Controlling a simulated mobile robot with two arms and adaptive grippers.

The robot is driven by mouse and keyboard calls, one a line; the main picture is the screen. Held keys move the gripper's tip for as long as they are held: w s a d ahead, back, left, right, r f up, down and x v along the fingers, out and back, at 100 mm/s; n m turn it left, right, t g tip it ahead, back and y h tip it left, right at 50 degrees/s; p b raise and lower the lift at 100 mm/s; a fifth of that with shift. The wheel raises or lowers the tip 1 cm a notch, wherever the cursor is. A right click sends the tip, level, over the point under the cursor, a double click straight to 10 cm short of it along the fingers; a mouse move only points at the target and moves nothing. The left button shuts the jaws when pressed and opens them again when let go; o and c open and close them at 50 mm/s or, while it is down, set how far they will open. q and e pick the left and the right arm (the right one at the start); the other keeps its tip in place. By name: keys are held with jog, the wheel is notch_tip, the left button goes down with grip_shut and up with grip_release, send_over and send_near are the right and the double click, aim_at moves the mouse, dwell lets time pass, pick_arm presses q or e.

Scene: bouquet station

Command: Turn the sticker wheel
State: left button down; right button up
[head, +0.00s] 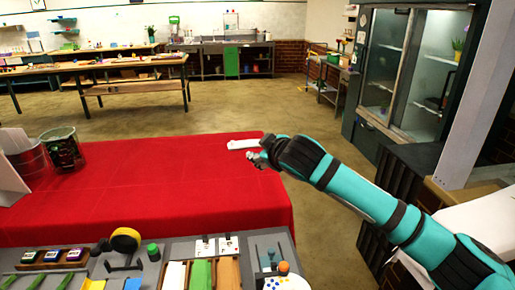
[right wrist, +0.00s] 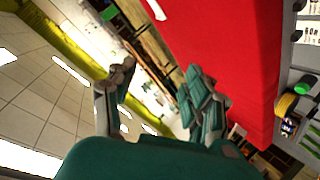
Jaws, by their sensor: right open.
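A white disc with coloured dots (head: 287,284), which looks like the sticker wheel, lies at the bottom edge of the head view, partly cut off. An orange knob (head: 284,268) shows at its upper edge. My right gripper (head: 262,157) is open and empty, above the far right part of the red table, well away from the disc. In the right wrist view its two fingers (right wrist: 157,100) stand apart with nothing between them. The disc cannot be made out in that view. My left gripper is not in view.
A grey tool board (head: 152,272) runs along the red table's (head: 140,195) near edge. It holds a yellow and black roll (head: 125,240), a green cap (head: 153,251) and ink pads. A white strip (head: 243,144) lies near my right gripper. Buckets (head: 62,150) stand at left. The red cloth's middle is clear.

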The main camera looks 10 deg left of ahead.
jog(key=shift+w+a+r+t+y, duration=0.15)
jog(key=shift+r+t, duration=0.05)
jog(key=shift+r, duration=0.2)
jog(key=shift+w+a+r+t+y, duration=0.1)
jog(key=shift+w+r+t+y, duration=0.1)
jog(key=shift+r, duration=0.2)
